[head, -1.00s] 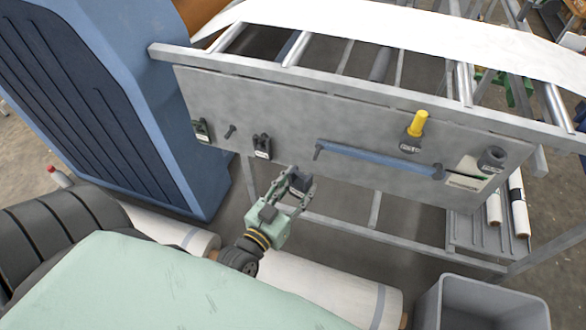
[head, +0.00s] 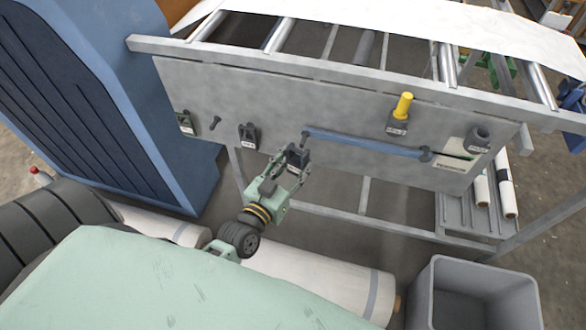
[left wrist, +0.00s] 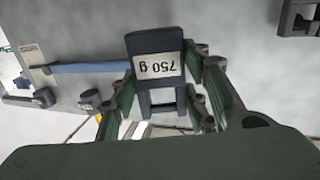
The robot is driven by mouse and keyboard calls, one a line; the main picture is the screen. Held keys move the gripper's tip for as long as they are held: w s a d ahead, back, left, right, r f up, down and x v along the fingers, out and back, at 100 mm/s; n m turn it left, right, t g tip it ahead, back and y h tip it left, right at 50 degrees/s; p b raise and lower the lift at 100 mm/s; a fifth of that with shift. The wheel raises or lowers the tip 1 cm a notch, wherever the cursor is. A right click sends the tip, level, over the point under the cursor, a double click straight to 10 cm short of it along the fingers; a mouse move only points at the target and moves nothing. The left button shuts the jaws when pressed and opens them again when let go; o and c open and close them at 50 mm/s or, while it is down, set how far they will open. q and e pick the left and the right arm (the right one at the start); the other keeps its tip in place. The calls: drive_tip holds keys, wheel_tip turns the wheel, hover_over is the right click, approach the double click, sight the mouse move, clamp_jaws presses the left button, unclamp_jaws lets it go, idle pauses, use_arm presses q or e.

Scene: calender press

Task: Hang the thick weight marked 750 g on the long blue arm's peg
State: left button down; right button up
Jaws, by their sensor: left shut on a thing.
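My left gripper (head: 288,163) is shut on a dark block-shaped weight (head: 297,158). In the left wrist view this weight (left wrist: 155,42) shows a pale label reading 750 g, upside down in the picture, between the fingers. The long blue arm (head: 365,145) lies along the grey panel, sloping slightly. Its peg (head: 304,136) is a dark stub at the left end. In the head view the held weight appears just below and slightly left of this peg; I see no hanging contact. The blue arm also shows in the left wrist view (left wrist: 90,67), left of the weight.
The grey panel (head: 270,100) also bears a weight below a yellow cylinder (head: 403,104), a dark weight at right (head: 480,138) and two dark weights (head: 249,136) (head: 185,122) at left. A grey bin (head: 428,300) and white rolls (head: 320,284) lie below.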

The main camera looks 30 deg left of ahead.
use_arm(q)
drive_tip(key=shift+w+a+b, duration=0.2)
drive_tip(key=shift+w+b, duration=0.1)
drive_tip(key=shift+w, duration=0.45)
drive_tip(key=shift+w+a+b, duration=0.2)
drive_tip(key=shift+w+b, duration=0.05)
drive_tip(key=shift+w, duration=0.45)
drive_tip(key=shift+w+a+f+b, duration=0.2)
drive_tip(key=shift+w+f+b, duration=0.1)
drive_tip(key=shift+w, duration=0.45)
drive_tip(key=shift+w+a+f+b, duration=0.15)
drive_tip(key=shift+w+b, duration=0.15)
drive_tip(key=shift+w, duration=0.4)
drive_tip(key=c, duration=1.4)
unclamp_jaws()
drive_tip(key=o, duration=0.5)
drive_tip(key=shift+f, duration=0.15)
